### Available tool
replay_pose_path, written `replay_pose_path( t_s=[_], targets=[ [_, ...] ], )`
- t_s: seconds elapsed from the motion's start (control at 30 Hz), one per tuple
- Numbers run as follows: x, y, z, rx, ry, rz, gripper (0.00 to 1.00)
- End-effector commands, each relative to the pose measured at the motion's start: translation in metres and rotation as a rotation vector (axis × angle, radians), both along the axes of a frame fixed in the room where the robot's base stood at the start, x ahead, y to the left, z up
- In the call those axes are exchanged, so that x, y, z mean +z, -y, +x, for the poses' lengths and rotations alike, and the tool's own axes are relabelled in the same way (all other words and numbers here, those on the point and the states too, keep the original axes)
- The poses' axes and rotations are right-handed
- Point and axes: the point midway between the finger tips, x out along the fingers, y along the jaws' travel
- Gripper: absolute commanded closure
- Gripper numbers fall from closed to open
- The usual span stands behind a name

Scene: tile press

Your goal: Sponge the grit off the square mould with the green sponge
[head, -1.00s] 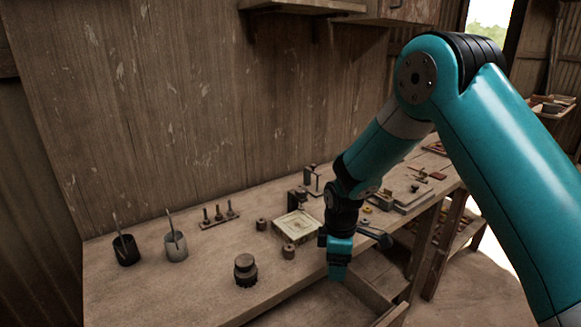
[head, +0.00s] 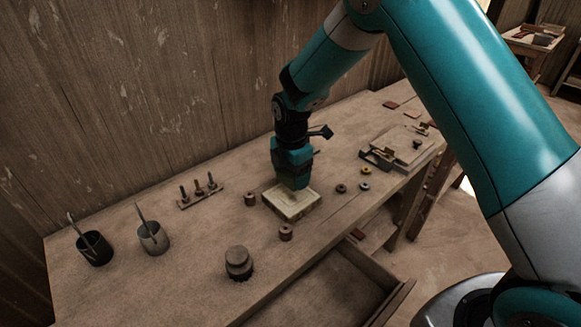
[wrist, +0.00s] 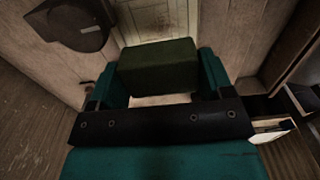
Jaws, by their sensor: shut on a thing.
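The square mould (head: 297,205) is a pale, low square block on the bench, with a darker pattern on its top. My gripper (head: 292,182) points down over the far part of the mould. In the wrist view it is shut on the green sponge (wrist: 158,68), a dark green block between its two teal fingers. Part of the mould's pale top (wrist: 155,20) shows beyond the sponge. I cannot tell whether the sponge touches the mould. Any grit is too small to make out, and the gripper hides part of the mould.
Small round pieces (head: 286,232) (head: 250,199) stand close to the mould. A dark stacked knob (head: 238,262), a peg rack (head: 200,192) and two cups with tools (head: 94,248) (head: 153,237) are to the left. An open drawer (head: 335,285) juts out in front.

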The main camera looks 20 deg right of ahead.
Motion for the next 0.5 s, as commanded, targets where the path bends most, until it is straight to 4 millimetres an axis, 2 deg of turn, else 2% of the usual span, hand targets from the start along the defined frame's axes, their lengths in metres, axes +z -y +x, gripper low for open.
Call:
replay_pose_path(
  t_s=[0.03,0.5],
  targets=[
    [-0.009,0.000,0.000,-0.001,0.000,0.000,0.45],
    [-0.051,0.004,0.000,-0.007,0.000,0.000,0.45]
  ],
)
